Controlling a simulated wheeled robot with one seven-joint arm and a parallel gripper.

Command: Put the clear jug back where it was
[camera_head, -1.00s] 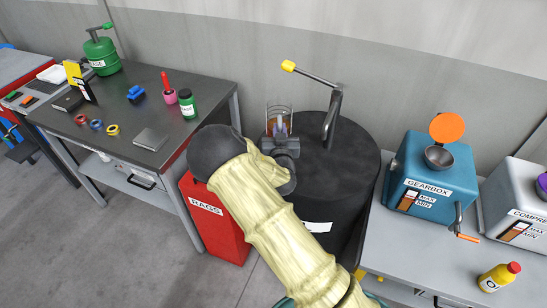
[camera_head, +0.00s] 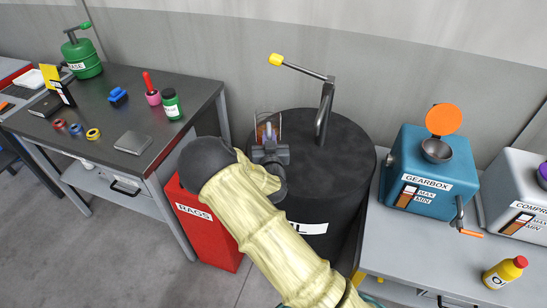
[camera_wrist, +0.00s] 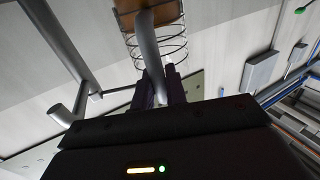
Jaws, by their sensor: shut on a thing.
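The clear jug (camera_head: 268,122) shows at the left part of the black drum's top, with some brown in it. In the wrist view the jug (camera_wrist: 163,42) has ring lines around its clear wall and a grey upright handle (camera_wrist: 151,45). My gripper (camera_head: 268,143) is shut on the jug at its near side. In the wrist view the dark fingers (camera_wrist: 166,88) close around the handle. My arm hides the jug's lower part, so I cannot tell whether it touches the drum top. The black drum (camera_head: 340,170) carries a grey pump with a yellow-tipped lever (camera_head: 300,68).
A red rags bin (camera_head: 207,225) stands left of the drum. The dark workbench (camera_head: 90,145) holds a green can, a green bottle (camera_head: 171,104) and small items. At right, a grey bench (camera_head: 400,260) holds the blue gearbox (camera_head: 425,175) and a yellow bottle (camera_head: 504,272).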

